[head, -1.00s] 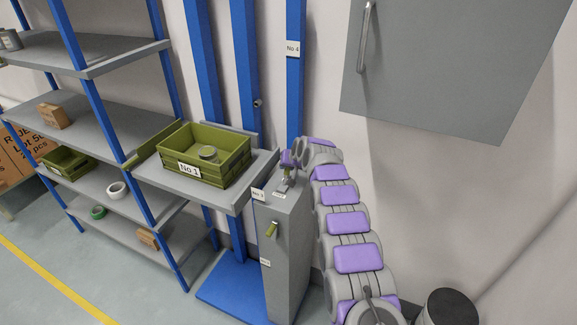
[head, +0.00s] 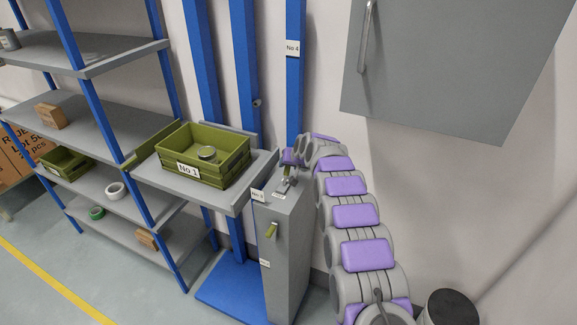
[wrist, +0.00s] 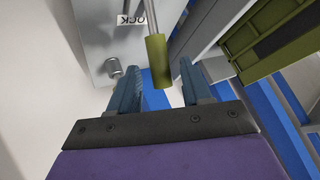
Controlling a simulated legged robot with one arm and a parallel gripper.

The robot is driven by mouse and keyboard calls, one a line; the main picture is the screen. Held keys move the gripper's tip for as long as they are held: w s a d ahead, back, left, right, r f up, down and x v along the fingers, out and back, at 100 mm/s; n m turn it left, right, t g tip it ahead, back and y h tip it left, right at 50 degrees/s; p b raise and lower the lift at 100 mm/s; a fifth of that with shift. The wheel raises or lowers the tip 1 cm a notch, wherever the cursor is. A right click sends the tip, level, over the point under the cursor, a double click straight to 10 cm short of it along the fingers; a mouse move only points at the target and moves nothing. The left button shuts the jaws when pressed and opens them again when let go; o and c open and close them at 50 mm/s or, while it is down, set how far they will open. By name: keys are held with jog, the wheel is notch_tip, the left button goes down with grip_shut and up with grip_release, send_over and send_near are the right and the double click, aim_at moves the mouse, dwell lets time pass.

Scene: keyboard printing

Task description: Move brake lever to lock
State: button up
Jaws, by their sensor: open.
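In the wrist view the brake lever (wrist: 156,62) shows an olive-green handle beside a grey panel with a partly cut-off "LOCK" label (wrist: 131,20). My gripper (wrist: 158,69) is open, with one finger on each side of the handle's end. No clear contact shows. In the head view my gripper (head: 289,172) is small at the top of a grey pedestal (head: 289,250).
A green tote marked No.1 (head: 222,176) stands on a grey shelf just left of the pedestal. Blue posts (head: 246,60) rise behind. A grey cabinet (head: 440,75) hangs at the upper right. A black-topped bin (head: 452,303) stands at the lower right.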

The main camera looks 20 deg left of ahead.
jog(key=b+v, duration=0.1)
jog(key=v, duration=1.3)
jog(key=shift+s+r, duration=0.2)
jog(key=shift+r, duration=0.2)
jog(key=s+d+f+m+g+h+b, duration=0.3)
jog(key=s+d+b, duration=0.4)
jog(key=s+d, duration=1.45)
jog(key=s+d+f+g+h+b, duration=0.1)
jog(key=s+d+f+b, duration=0.1)
jog(key=s, duration=0.8)
jog(key=s+d+f+g+h+b, duration=0.1)
jog(key=s+d+f, duration=0.4)
jog(key=s, duration=0.5)
jog(key=s+d+f+m+g+b, duration=0.1)
jog(key=s+d+f+g+b, duration=0.1)
jog(key=s+d, duration=0.4)
jog(key=s+f+b, duration=0.1)
jog(key=s+f, duration=0.1)
jog(key=s, duration=0.3)
jog(key=shift+d+h, duration=0.15)
jog(key=shift+h, duration=0.25)
jog(key=shift+s, duration=0.1)
